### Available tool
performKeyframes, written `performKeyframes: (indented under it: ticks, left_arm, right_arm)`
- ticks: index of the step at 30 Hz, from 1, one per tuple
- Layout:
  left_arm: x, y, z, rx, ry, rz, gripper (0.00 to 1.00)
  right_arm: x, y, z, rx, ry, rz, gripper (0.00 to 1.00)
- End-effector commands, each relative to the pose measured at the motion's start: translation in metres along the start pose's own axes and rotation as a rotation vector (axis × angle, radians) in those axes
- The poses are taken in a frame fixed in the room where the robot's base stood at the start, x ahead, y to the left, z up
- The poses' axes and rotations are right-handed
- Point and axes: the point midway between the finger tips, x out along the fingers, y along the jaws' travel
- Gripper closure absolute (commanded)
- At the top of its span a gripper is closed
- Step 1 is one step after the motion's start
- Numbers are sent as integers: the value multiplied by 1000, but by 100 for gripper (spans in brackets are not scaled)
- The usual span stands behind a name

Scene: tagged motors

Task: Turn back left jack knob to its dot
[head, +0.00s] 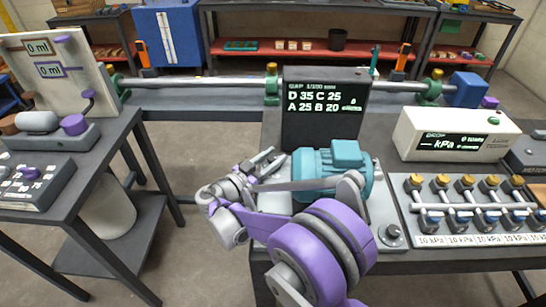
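A teal motor (335,172) sits on the bench in the middle of the head view. My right gripper (268,160) is at the motor's left end, its silver fingers pointing up and to the right near the back left corner. The fingers are small and overlap other grey parts, so I cannot tell whether they are apart or touching anything. I cannot make out the back left jack knob or its dot; my gripper and purple arm cover much of that area. A black display (325,108) behind the motor reads D 35, C 25, A 25, B 20. My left gripper is out of view.
A white pressure display (455,134) and a panel of brass-topped valves (470,205) stand to the right. A long shaft (200,83) runs behind. A side table (95,160) stands at the left, with open floor between it and the bench.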

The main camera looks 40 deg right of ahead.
Motion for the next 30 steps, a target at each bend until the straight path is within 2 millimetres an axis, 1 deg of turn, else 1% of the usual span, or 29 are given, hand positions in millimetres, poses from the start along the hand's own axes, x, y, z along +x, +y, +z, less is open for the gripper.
performKeyframes:
  ticks: [1, 3, 11, 14, 17, 24, 27, 30]
  left_arm:
    - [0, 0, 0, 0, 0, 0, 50]
    - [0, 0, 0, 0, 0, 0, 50]
    - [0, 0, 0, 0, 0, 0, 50]
    - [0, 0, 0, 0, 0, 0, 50]
    - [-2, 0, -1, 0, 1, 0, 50]
    - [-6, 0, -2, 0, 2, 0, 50]
    - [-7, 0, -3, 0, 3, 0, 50]
    - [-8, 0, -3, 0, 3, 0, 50]
  right_arm:
    - [0, 0, 0, 0, 0, 0, 43]
    - [0, 0, 0, 0, 0, 1, 31]
    - [0, 0, 0, 0, 0, 1, 31]
    - [-5, 0, 0, 0, 0, 0, 31]
    - [-18, -1, 0, 0, -1, -3, 31]
    - [-66, -1, 0, 0, -1, -4, 31]
    - [-84, -1, 0, 0, -1, -3, 31]
    - [-97, -1, 0, 0, -1, -1, 31]
